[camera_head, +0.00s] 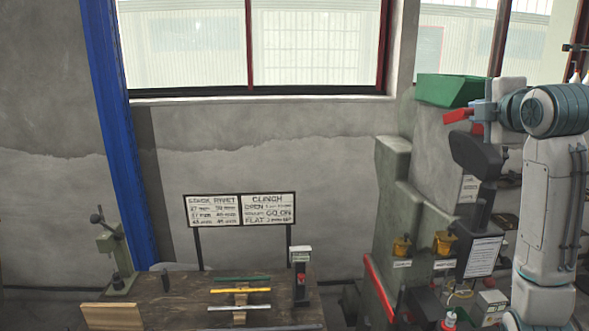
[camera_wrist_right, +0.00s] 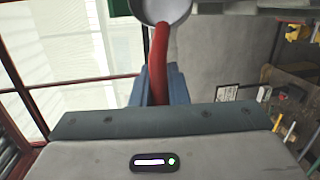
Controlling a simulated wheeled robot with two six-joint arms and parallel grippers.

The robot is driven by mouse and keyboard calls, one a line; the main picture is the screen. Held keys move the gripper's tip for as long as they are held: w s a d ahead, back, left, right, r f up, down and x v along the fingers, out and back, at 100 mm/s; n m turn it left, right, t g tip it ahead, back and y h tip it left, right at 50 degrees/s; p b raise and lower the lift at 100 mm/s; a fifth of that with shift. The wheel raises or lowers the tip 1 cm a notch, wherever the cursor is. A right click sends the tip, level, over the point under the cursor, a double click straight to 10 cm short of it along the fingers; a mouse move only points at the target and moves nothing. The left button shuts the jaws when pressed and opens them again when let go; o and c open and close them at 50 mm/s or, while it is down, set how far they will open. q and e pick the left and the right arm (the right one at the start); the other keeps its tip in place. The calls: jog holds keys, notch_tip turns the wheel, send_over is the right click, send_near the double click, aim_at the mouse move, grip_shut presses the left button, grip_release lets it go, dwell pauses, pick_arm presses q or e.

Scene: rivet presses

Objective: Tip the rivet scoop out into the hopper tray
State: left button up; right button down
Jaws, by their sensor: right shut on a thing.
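The scoop has a red handle (camera_head: 457,116) and a round grey metal bowl (camera_wrist_right: 165,10). My right gripper (camera_head: 480,114) is shut on the red handle, which runs up between its blue-grey fingers (camera_wrist_right: 158,82) in the right wrist view. The bowl is cut off by the top edge there, and I cannot tell whether rivets are in it. In the head view the bowl is not clearly visible. The green hopper tray (camera_head: 447,91) sits high on the grey machine, just behind and above the handle in the picture. The tray's inside is hidden. My left gripper is not in view.
A workbench (camera_head: 175,300) with coloured rods and a sign board (camera_head: 240,210) stands lower left. The wall area left of the tray is clear.

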jog(key=s+a+f, duration=0.5)
jog(key=s+f, duration=0.3)
jog(key=f, duration=0.8)
jog(key=s+a+f, duration=0.6)
jog(key=s+f, duration=0.1)
jog(key=f, duration=0.9)
jog(key=s+a+f, duration=0.5)
jog(key=s+f, duration=0.3)
jog(key=f, duration=0.8)
notch_tip(320, 180, down, 10)
jog(key=b, duration=1)
jog(key=shift+w+d+r+n+y+b, duration=0.15)
jog(key=shift+w+r+n+y+b, duration=0.15)
jog(key=shift+y, duration=0.1)
